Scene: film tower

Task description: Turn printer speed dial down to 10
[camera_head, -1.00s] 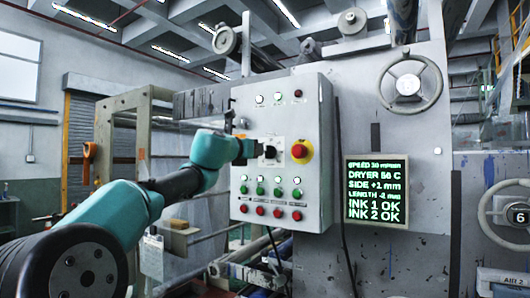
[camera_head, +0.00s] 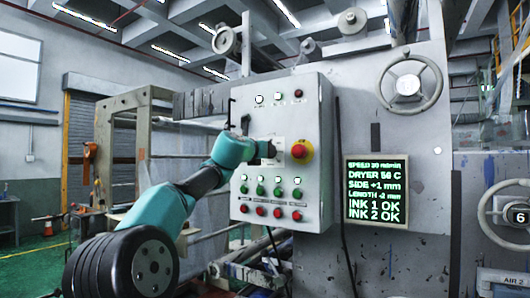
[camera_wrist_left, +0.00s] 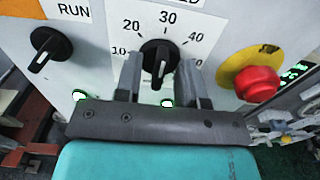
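The speed dial (camera_wrist_left: 158,55) is a black knob with a raised grip bar, on a light panel marked from 10 to 50. The grip bar stands close to upright in the left wrist view, with its upper end near the 30 mark. My left gripper (camera_wrist_left: 160,78) is open, with one finger on each side of the bar and visible gaps between. In the head view my left gripper (camera_head: 270,149) is at the control panel (camera_head: 316,195) and hides the dial. My right gripper is not in view.
A red stop button on a yellow base (camera_head: 301,150) is close to the right of the dial. A black RUN switch (camera_wrist_left: 45,48) is to its left. Rows of green and red buttons (camera_head: 277,192) lie below. A handwheel (camera_head: 408,85) is farther right.

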